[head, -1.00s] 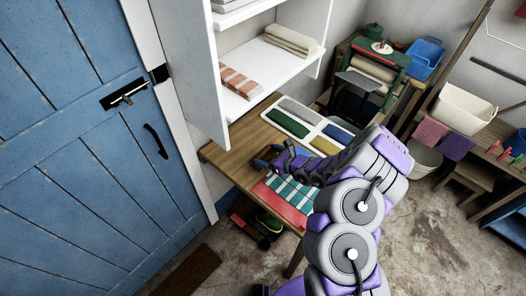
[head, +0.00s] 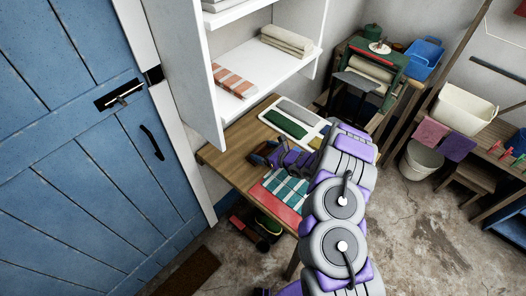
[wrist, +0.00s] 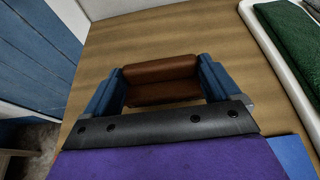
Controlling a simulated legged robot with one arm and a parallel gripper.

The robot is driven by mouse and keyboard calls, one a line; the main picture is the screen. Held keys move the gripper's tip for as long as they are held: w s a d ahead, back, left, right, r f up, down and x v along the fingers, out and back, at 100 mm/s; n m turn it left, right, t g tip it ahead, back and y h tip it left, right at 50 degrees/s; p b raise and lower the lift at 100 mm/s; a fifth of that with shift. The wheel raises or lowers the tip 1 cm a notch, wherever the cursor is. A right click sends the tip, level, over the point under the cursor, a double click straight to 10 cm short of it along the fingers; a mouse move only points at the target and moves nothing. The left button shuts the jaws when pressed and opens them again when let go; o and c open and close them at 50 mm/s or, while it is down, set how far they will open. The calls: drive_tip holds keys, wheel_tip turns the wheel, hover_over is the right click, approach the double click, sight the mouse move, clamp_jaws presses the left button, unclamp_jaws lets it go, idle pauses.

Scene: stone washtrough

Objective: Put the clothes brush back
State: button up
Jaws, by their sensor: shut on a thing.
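The clothes brush, a brown block (wrist: 160,82), sits between the two blue fingers of my gripper (wrist: 158,88) in the wrist view. My gripper is shut on it, with one finger at each end. The brush is low at the wooden tabletop; I cannot tell whether it touches the wood. Any bristles are hidden. In the head view my gripper (head: 263,155) is over the left part of the table, and the brush there is small and mostly covered by the fingers.
A white tray (wrist: 262,52) with folded cloths lies right of my gripper on the wooden table (head: 226,162). A striped teal cloth (head: 285,187) lies in front. White shelves (head: 262,88) hang above the table's back. A blue door (head: 80,140) stands left.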

drive_tip(key=shift+d, duration=0.2)
drive_tip(key=o, duration=0.8)
drive_tip(key=shift+a+f, duration=0.1)
drive_tip(key=shift+a, duration=0.5)
drive_tip(key=v, duration=0.3)
drive_tip(key=p+v, duration=0.1)
drive_tip(key=v, duration=0.7)
drive_tip(key=shift+w+d, duration=0.15)
drive_tip(key=shift+w, duration=0.15)
drive_tip(key=shift+s+d+r, duration=0.3)
drive_tip(key=shift+s+r, duration=0.1)
drive_tip(key=shift+s, duration=0.1)
drive_tip(key=shift+r, duration=0.1)
